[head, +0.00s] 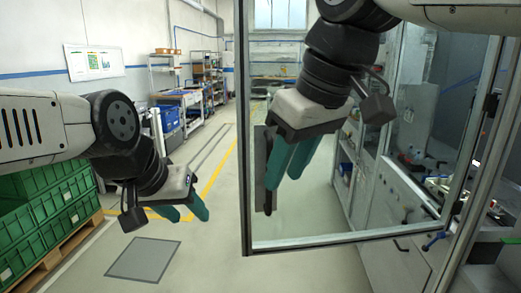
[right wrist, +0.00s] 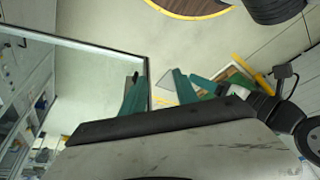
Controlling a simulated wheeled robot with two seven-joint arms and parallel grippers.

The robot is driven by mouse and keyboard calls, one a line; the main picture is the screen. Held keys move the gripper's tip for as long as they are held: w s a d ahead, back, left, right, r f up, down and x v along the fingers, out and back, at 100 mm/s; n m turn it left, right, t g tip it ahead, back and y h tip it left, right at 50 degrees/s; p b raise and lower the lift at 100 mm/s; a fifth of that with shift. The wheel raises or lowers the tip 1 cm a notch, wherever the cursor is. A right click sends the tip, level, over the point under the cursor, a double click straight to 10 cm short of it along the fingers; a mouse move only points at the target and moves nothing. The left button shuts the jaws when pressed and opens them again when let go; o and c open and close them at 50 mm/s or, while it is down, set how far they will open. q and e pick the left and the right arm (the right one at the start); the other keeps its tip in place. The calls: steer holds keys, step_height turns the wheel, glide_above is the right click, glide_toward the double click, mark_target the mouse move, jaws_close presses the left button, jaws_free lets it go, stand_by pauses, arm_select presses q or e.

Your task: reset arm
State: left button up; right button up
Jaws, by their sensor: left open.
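My left gripper (head: 187,213) is in the left part of the head view, pointing down over the floor. Its teal fingers are apart with nothing between them. My right gripper (head: 288,172) points down near the free edge of a glass door (head: 350,236) in the middle of the head view. A dark upright handle plate (head: 261,165) on the door frame is just left of its teal fingers. In the right wrist view, the fingers (right wrist: 158,92) are spread apart, with the door's frame edge showing between them. I cannot tell whether a finger touches the door.
Green crates (head: 45,215) are stacked on a wooden pallet at the left. A machine cell with a grey cabinet (head: 385,205) is at the right, behind the open door. A grey floor plate (head: 143,260) lies at front left. The aisle beyond is clear, with shelves (head: 207,75) further back.

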steer(key=w+d+f+m+t, duration=0.2)
steer(key=w+d+f+m, duration=0.2)
steer(key=d+f+m, duration=0.3)
steer(key=d+f, duration=0.3)
steer(key=f, duration=0.1)
steer(key=shift+d+f+m+t+h, duration=0.2)
steer(key=shift+m+t+h, duration=0.1)
steer(key=shift+t+h, duration=0.1)
steer(key=shift+w, duration=0.1)
stand_by(0.5)
